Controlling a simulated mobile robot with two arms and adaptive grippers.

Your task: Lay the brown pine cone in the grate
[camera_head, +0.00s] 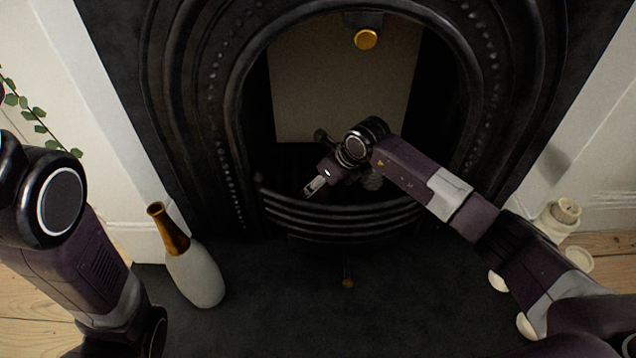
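The black fireplace grate (340,229) has curved bars and sits low in the arched opening. My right arm reaches in from the right, and its gripper (318,184) is over the grate, just behind the front bars. Its fingers are small and partly hidden, so I cannot tell whether they are open or shut. A greyish-brown, rough rounded thing (372,181) shows below my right wrist, behind the bars. It may be the pine cone, but it is too dark and covered to be sure. My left arm is at the left edge; its gripper is out of view.
A white bottle with a golden neck (195,275) stands on the dark hearth (270,310) at left. Cream candles (563,215) stand at right, near my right arm. A trailing plant (38,113) hangs at upper left. The middle hearth is mostly clear.

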